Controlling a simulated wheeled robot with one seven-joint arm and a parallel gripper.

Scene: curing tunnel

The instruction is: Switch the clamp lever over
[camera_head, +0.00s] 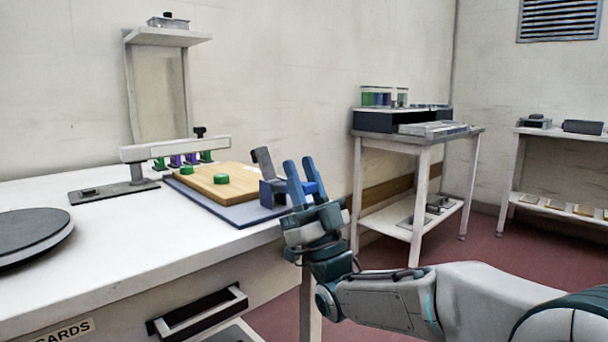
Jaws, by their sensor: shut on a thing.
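A clamp (268,193) with a dark blue body and an upright dark grey piece (263,162) stands at the right end of a blue-grey base board (240,213). A bright blue bar at the clamp's right side, seemingly the clamp lever (304,187), passes between my gripper's fingers. My gripper (299,163) is at the table's right edge, its two blue fingers pointing up on either side of this bar. It is shut on the lever; the fingers partly hide the contact. A wooden board (215,182) with green knobs lies on the base board beside the clamp.
A white gauge-like bar on a post (175,148) stands behind the board, with green and purple pieces near it. A dark round plate (30,235) lies at left. A drawer handle (200,312) juts from the table front. A side table (430,138) stands beyond my gripper.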

